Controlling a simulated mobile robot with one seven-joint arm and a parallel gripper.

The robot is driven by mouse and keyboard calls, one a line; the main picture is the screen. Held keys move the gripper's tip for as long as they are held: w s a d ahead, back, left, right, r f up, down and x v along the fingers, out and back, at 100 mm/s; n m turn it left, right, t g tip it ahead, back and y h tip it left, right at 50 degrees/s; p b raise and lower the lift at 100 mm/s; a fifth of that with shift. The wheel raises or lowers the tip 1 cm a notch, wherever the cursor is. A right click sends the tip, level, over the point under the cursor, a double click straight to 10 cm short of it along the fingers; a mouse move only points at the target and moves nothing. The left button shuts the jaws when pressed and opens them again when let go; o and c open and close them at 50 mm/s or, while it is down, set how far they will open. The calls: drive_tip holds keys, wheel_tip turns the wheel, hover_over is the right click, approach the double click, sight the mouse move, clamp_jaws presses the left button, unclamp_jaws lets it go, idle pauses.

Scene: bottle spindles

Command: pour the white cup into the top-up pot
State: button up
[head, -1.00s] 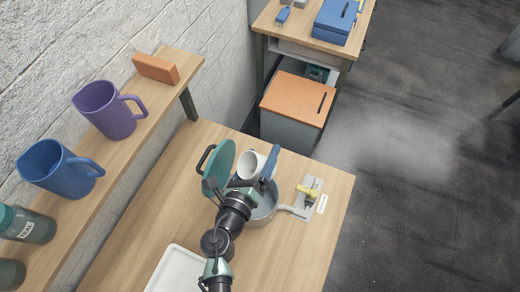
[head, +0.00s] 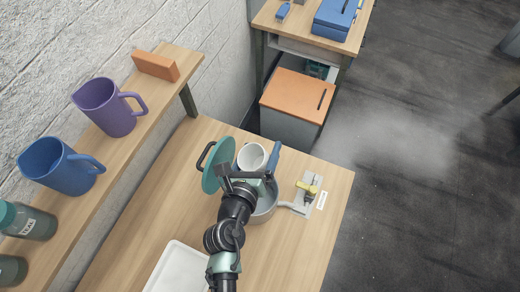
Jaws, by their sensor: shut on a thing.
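The white cup (head: 252,158) is in the head view, above the far side of the grey pot, with its round mouth toward the camera. My gripper (head: 254,175) is shut on the white cup from the near side; the fingertips are partly hidden. The grey pot (head: 265,212) stands on the table below my gripper, its handle (head: 294,208) pointing right. My wrist and the cup hide most of the pot's inside. I cannot see the contents of either.
A green round lid-like piece (head: 218,163) with a dark handle stands left of the cup. A blue strip (head: 273,160) stands close on its right. A grey plate with a yellow-black tool (head: 306,191) lies right of the pot. A white tray (head: 176,268) is at the near left.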

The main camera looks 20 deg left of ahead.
sight(260, 146)
drive_tip(key=shift+r+m+g+y, duration=0.55)
drive_tip(key=shift+m+g+y, duration=0.3)
drive_tip(key=shift+m, duration=0.25)
drive_tip(key=shift+r+m+g, duration=0.3)
drive_tip(key=shift+r+g, duration=0.05)
drive_tip(key=shift+r, duration=0.65)
drive_tip(key=shift+f, duration=0.1)
drive_tip(key=s+d+f+m+h+b, duration=0.1)
drive_tip(key=d+f+b, duration=0.5)
drive_tip(key=f+b, duration=0.2)
drive_tip(key=s+d+f+m+h+b, duration=0.1)
drive_tip(key=d+f+m+b, duration=0.1)
drive_tip(key=d+f+b, duration=0.4)
wheel_tip(260, 146, down, 4)
drive_tip(key=b, duration=0.3)
drive_tip(key=shift+h, duration=0.35)
